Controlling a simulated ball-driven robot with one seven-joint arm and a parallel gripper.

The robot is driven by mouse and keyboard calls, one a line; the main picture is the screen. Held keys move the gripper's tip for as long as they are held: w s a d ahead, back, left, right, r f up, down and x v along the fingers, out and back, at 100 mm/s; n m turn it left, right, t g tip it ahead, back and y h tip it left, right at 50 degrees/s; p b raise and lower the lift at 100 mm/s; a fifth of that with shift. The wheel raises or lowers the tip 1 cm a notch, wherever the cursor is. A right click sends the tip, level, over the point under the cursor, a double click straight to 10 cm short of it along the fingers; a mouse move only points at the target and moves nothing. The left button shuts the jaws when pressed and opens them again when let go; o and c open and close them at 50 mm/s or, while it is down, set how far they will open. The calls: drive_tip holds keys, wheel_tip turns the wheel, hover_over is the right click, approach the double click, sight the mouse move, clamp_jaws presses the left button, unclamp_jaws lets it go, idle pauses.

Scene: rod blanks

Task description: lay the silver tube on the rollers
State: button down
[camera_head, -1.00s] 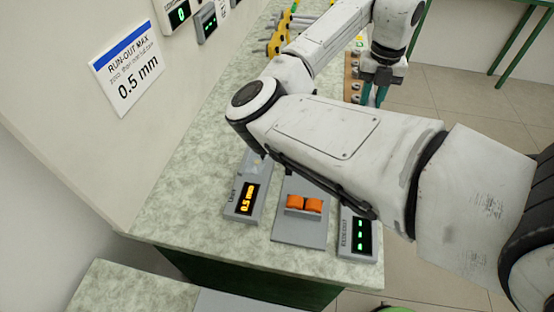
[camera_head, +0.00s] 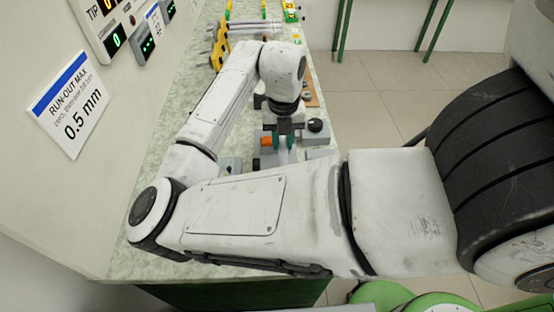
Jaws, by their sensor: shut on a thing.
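The other roller is hidden behind the gripper. The tube is close to the rollers in the picture; I cannot tell whether it touches them.
Several silver bars (camera_head: 250,29) lie on yellow supports (camera_head: 220,48) at the far end of the bench. A grey unit with a black knob (camera_head: 316,125) stands right of the gripper. A wooden rack (camera_head: 311,94) is behind it. A wall with displays runs along the left.

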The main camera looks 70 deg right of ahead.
drive_tip(key=a+f, duration=0.2)
drive_tip(key=f, duration=0.1)
drive_tip(key=shift+w+a+f, duration=0.2)
drive_tip(key=shift+w+a, duration=0.05)
drive_tip(key=shift+w, duration=0.1)
drive_tip(key=shift+f, duration=1.3)
drive_tip(key=shift+f, duration=0.1)
drive_tip(key=c, duration=0.9)
unclamp_jaws()
wheel_tip(320, 180, up, 12)
drive_tip(key=shift+r, duration=0.1)
